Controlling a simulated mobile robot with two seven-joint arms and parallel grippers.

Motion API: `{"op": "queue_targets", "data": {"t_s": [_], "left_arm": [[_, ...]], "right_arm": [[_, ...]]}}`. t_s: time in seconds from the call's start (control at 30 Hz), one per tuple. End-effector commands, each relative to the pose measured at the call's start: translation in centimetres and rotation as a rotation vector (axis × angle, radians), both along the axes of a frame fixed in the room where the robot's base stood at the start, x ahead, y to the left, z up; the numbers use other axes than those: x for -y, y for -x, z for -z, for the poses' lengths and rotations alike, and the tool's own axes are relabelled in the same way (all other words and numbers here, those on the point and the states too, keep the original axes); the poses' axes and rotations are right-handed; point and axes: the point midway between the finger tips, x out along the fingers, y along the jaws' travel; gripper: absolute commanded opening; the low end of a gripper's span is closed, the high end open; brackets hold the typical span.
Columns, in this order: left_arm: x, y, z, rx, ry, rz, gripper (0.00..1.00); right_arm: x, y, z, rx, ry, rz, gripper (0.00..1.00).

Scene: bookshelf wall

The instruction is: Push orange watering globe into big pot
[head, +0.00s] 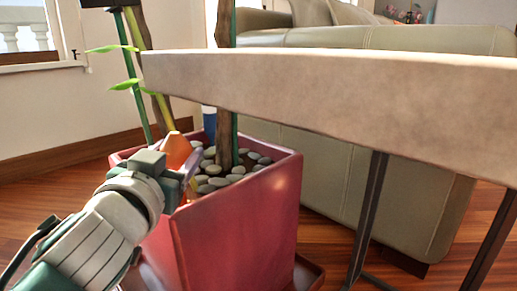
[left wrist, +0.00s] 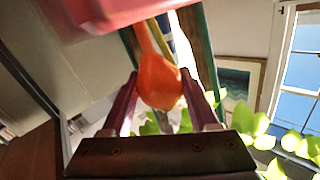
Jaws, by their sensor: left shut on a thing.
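The orange watering globe (head: 177,150) is at the near left part of the big red pot (head: 238,235), partly hidden by my left gripper (head: 186,172). In the left wrist view the globe (left wrist: 160,82) sits between the two purple fingers of my left gripper (left wrist: 162,88), which are shut on it. Its narrow stem points toward the top of that picture, where the pot's red edge (left wrist: 105,12) shows. I cannot tell how deep the stem's tip is. My right gripper is not in view.
Grey pebbles (head: 218,183) and a trunk (head: 224,135) fill part of the pot. Green stakes and leaves (head: 126,84) rise at its left. A thick pale tabletop (head: 330,95) with dark legs (head: 368,215) crosses above and right. A grey-green sofa (head: 420,205) stands behind.

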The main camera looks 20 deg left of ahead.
Motion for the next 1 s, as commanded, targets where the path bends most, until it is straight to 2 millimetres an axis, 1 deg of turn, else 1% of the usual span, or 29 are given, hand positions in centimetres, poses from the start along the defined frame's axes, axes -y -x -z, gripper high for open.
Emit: {"op": "queue_targets", "data": {"t_s": [0.03,1.0], "left_arm": [[0.0,0.0,0.3,0.001,0.000,0.000,0.04],[0.0,0.0,3.2,0.001,0.001,0.001,0.04]], "right_arm": [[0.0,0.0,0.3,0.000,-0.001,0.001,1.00],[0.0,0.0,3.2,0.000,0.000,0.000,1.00]]}}
